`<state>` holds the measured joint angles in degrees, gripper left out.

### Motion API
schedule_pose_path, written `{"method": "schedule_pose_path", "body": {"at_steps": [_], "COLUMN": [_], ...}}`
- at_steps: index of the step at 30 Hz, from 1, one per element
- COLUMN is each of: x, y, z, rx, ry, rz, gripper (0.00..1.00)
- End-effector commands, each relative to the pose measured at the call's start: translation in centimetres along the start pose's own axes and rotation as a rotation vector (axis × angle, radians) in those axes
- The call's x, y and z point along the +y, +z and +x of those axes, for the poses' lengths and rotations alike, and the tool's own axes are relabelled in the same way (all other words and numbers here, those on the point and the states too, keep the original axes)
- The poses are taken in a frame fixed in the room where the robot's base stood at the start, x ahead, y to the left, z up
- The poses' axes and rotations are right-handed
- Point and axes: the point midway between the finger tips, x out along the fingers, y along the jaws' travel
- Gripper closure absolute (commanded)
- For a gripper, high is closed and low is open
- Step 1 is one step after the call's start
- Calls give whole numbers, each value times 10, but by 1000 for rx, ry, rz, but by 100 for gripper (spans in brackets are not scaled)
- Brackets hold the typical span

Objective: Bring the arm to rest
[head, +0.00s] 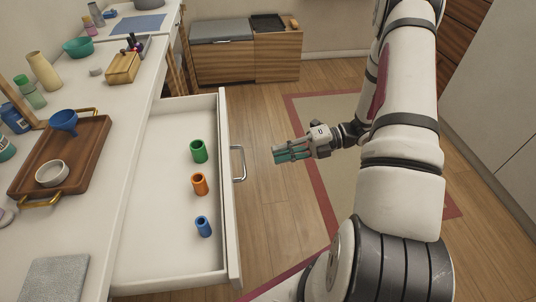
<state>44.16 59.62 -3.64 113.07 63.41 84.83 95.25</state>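My gripper (279,155) is in the head view, right of the open drawer and clear of its handle. Its greenish fingers point left and hang in free air over the floor. Nothing clearly shows between them; the view is too small to tell whether they are apart. My arm bends down from the upper right to it.
The open drawer (160,225) holds a green cup (199,151), an orange cup (200,184) and a blue cup (203,227). Its handle (239,163) sticks out toward my gripper. A wooden tray (85,150) stands on the counter. A rug (345,190) covers the floor.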

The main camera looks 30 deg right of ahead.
Motion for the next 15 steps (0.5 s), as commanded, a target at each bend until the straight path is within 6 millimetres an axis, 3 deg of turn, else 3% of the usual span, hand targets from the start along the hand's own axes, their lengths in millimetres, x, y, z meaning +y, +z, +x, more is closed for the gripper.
{"method": "schedule_pose_path", "body": {"at_steps": [15], "x": [0], "y": [0], "z": [-6], "rx": [1], "ry": [0], "rz": [0], "gripper": [82]}}
